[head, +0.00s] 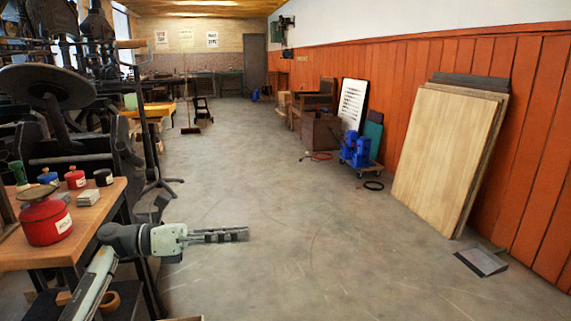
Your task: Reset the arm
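My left arm comes in from the lower left in the head view. Its gripper (243,235) points to the right over the open floor, just right of the wooden bench. The gripper is seen side-on, and its fingers overlap, so I cannot tell whether they are open or shut. Nothing is seen in its fingers. My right arm and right gripper do not show.
A wooden bench (115,205) with a red can (45,222) and small ink tins stands left, close to my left arm. Dark hand presses (60,120) stand behind it. Boards (445,155) lean on the right wall. The concrete floor in the middle is clear.

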